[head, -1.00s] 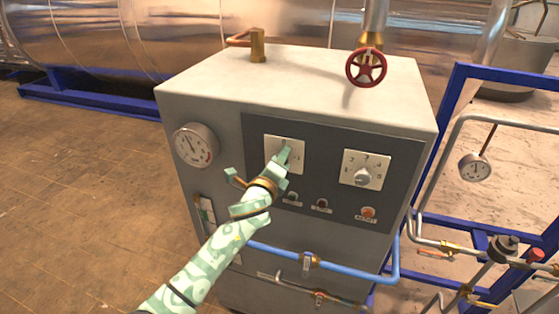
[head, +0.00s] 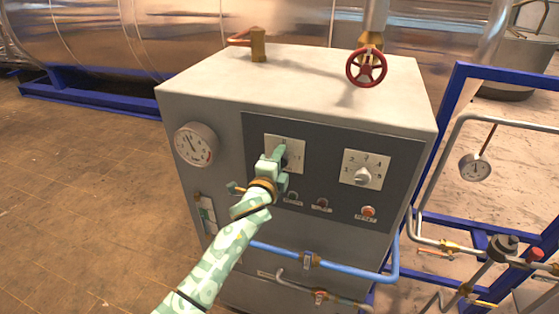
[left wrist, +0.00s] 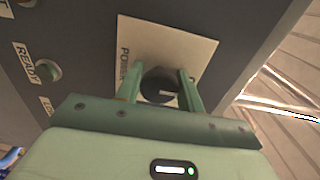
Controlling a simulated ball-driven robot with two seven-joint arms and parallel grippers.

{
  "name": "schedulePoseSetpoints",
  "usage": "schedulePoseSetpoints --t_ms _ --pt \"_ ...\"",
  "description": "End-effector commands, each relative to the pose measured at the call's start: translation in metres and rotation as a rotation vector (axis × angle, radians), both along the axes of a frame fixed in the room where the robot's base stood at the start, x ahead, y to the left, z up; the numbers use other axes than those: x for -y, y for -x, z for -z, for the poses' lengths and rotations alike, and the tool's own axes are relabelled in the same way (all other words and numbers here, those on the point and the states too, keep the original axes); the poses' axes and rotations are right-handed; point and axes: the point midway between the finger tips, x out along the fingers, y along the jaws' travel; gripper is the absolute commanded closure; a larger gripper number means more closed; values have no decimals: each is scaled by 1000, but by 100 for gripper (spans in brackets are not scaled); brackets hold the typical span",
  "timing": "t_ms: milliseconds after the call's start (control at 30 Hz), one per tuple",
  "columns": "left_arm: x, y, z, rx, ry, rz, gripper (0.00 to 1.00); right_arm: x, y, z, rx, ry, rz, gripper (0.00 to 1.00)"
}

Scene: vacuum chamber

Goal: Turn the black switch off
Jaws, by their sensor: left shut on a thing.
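The black switch (left wrist: 158,86) is a round knob with a pale mark, set on a white plate (left wrist: 190,48) labelled "POWER" on the cabinet's dark panel. My left gripper (left wrist: 161,86) has its green fingers on either side of the knob and is shut on it. In the head view my left gripper (head: 279,158) reaches the left white plate (head: 297,147) and hides most of the knob. My right gripper is in neither view.
A white-plated selector knob (head: 362,176) sits to the right, with a red reset button (head: 368,211) below it. A gauge (head: 196,145) is on the left. A blue pipe (head: 335,267) crosses the front below the panel.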

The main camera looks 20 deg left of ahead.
Motion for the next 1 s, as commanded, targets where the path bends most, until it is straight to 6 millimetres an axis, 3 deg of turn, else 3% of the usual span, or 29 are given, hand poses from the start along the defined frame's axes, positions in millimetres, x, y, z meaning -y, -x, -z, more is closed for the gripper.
schedulePoseSetpoints --t_ms 300,333,400,767,867,1000 --pt "0 0 2 -4 4 -1 85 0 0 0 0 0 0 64" --pt "0 0 2 -5 3 -1 59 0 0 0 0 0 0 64" --pt "0 0 2 -4 3 -1 44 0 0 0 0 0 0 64" --pt "0 6 2 -3 1 0 44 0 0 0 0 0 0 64" --pt "-1 21 2 -3 2 0 44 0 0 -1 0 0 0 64" --pt "-2 56 3 -3 1 1 44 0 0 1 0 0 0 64"
